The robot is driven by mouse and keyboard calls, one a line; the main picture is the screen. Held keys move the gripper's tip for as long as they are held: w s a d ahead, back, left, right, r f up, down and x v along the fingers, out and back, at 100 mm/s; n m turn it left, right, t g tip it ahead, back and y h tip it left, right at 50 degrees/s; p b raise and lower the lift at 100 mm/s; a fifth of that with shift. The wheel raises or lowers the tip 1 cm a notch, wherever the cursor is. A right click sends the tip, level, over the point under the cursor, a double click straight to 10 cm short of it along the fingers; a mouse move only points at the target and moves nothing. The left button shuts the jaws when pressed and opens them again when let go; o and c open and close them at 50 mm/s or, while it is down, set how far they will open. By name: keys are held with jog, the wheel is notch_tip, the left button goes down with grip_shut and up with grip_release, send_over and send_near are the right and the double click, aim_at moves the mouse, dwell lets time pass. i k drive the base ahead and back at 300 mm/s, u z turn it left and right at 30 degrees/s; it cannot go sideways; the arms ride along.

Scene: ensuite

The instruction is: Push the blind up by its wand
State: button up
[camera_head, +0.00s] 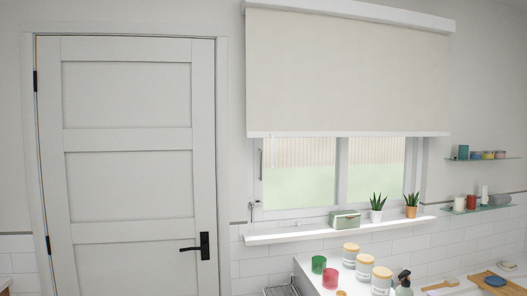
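The cream roller blind (345,72) hangs from a white headrail (350,9) over the window. Its white bottom bar (350,134) is a little above the middle of the window, and the lower glass (300,172) is uncovered. A thin grey upright piece (261,162) shows below the left end of the bar; it may be the wand or a window handle, I cannot tell. A small fitting (253,205) is on the wall at the window's lower left. My gripper is not in view.
A white sill shelf (290,234) under the window holds a green box (345,220) and two potted plants (377,207). A counter below carries several jars (350,255) and a soap bottle (404,282). Glass shelves (482,158) are at right. A closed door (130,160) stands at left.

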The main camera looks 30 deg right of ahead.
aim_at(272, 111)
jog(key=u, duration=0.15)
jog(key=i, duration=0.95)
jog(key=u, duration=0.45)
